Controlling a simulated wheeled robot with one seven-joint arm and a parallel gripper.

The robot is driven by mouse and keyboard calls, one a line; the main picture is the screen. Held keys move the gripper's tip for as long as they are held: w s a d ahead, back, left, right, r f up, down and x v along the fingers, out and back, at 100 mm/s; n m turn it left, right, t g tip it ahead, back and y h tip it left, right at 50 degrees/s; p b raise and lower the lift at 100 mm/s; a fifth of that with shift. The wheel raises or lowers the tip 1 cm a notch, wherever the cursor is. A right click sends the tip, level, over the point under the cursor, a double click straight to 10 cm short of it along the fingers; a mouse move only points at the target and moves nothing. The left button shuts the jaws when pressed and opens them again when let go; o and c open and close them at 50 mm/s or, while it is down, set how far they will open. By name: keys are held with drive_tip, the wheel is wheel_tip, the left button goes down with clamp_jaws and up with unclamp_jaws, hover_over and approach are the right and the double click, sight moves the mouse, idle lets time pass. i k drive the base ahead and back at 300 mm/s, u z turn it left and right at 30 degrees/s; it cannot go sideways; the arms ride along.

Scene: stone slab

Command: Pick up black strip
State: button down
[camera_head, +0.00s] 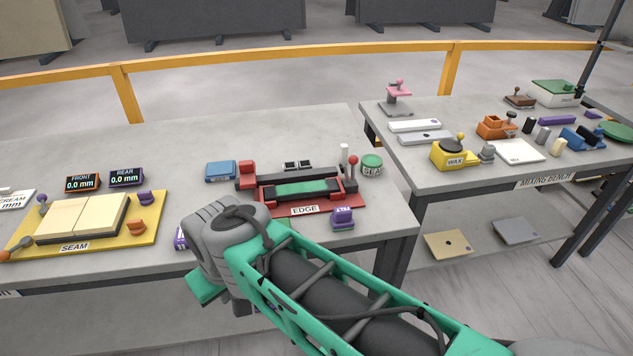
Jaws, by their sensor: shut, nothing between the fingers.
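A long dark bar (290,178), which may be the black strip, lies along the back of the red EDGE fixture (257,203) on the near bench. I cannot tell for sure that it is the strip. My gripper (208,287) shows only in part, as a green piece below my grey wrist, in front of the bench's front edge. It is shut and empty, lower and left of the fixture and apart from it. My wrist and arm hide its fingertips.
A yellow SEAM board (146,224) with cream slabs lies left on the bench (150,160). A purple FELT block (342,218) and a red-knobbed lever (352,166) stand near the fixture. The mixing bench (452,187) at right is crowded.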

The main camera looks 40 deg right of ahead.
sight(303, 189)
drive_tip(key=z, duration=1)
drive_tip(key=k, duration=0.3)
drive_tip(key=z, duration=0.15)
drive_tip(key=i, duration=0.85)
drive_tip(key=u, duration=2.65)
